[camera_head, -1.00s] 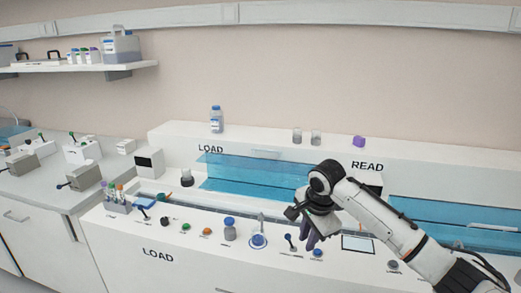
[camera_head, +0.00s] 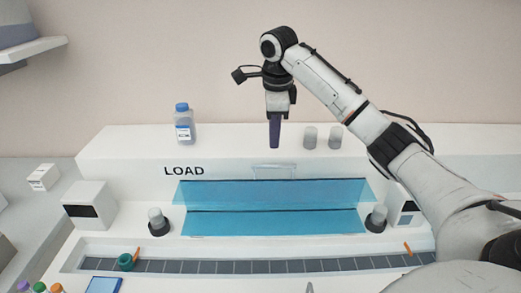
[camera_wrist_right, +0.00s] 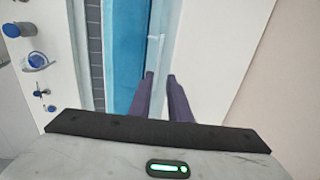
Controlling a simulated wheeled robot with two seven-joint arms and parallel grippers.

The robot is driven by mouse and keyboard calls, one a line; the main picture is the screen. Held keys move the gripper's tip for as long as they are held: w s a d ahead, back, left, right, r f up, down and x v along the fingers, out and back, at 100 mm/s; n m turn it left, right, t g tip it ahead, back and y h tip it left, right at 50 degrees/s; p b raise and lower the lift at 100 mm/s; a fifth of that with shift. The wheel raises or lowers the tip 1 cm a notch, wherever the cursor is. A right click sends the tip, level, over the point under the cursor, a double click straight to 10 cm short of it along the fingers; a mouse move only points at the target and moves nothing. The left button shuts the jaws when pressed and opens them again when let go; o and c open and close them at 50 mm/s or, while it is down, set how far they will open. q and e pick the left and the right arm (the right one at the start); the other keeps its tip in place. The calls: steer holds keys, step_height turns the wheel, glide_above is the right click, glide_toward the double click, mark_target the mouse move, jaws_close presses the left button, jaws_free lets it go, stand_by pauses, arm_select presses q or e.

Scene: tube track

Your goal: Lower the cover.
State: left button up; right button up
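The cover (camera_head: 272,191) is a clear blue panel above the LOAD track in the head view. Its upper part leans against the white housing, and a second blue strip shows below it. A pale handle (camera_head: 273,171) stands at its top edge. The cover (camera_wrist_right: 125,50) and the handle (camera_wrist_right: 156,50) also show in the wrist view. My right gripper (camera_head: 275,146) points down above the handle, apart from it. In the wrist view its two dark fingers (camera_wrist_right: 160,78) have a gap between them with nothing held. My left gripper is not in view.
Grey knobs (camera_head: 158,222) flank the cover.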

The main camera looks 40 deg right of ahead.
mark_target(274, 159)
steer(key=f, duration=0.6)
steer(key=w+d+f, duration=0.1)
steer(key=f, duration=0.2)
steer(key=shift+d, duration=0.1)
jaws_close()
